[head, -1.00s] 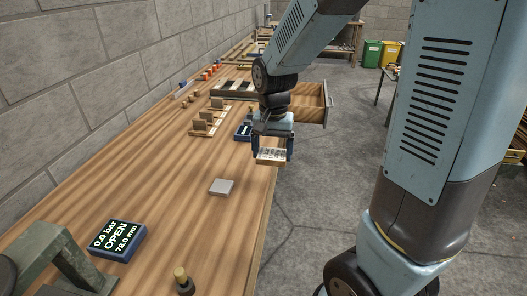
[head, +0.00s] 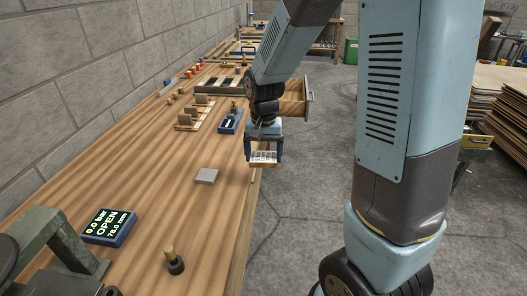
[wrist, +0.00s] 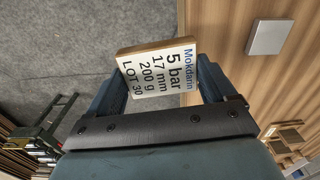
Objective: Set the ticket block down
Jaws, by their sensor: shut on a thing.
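The ticket block (head: 263,157) is a small wooden block with a white printed label.
A display box (head: 108,226) reads 0.0 bar, OPEN, 78.0 mm. A knobbed post (head: 175,262) stands near the front edge. A blue device (head: 230,122) and wooden racks (head: 198,115) stand farther back. The bench around the plate is clear.

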